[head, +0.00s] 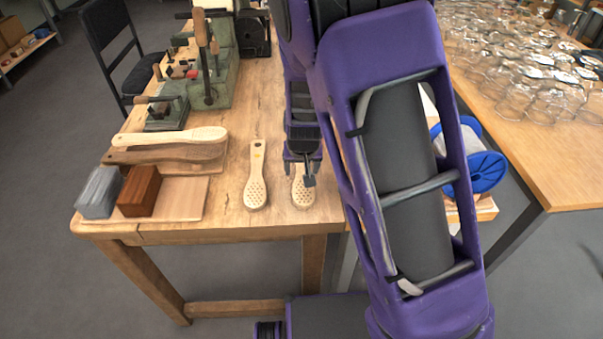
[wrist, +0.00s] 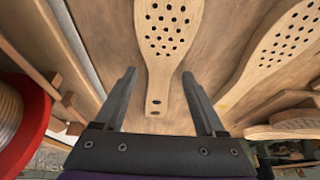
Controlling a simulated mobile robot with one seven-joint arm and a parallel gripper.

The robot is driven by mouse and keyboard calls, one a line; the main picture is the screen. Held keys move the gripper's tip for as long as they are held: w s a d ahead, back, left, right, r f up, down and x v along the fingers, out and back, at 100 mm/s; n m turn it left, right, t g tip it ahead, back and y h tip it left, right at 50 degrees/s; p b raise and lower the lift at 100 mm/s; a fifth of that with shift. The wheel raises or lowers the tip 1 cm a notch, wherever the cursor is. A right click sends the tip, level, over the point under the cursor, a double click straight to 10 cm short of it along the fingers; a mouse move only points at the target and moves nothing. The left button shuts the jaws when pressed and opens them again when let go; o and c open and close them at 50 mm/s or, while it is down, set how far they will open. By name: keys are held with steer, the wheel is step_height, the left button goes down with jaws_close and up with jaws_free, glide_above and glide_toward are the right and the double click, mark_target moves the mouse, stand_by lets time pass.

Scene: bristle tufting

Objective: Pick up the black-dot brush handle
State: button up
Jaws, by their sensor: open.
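The black-dot brush handle (wrist: 166,70) is pale wood with a drilled head, and its narrow end has a small black dot. It lies between my gripper's (wrist: 158,74) two open fingers in the wrist view, with visible gaps on both sides. In the head view, only the drilled head of this handle (head: 303,194) shows near the table's front edge. My gripper (head: 302,166) is above it and hides the rest. A similar handle (head: 256,190) with a yellow dot lies to its left; it shows at the right in the wrist view (wrist: 268,55).
More handles (head: 170,138) lie at the left of the wooden table (head: 227,222), behind grey and brown blocks (head: 138,190). A green machine (head: 210,85) stands behind. A blue spool (head: 482,172) is at the right; a red-flanged spool (wrist: 32,135) shows in the wrist view.

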steer(key=shift+c, duration=0.2)
jaws_close()
steer(key=shift+r, duration=0.15)
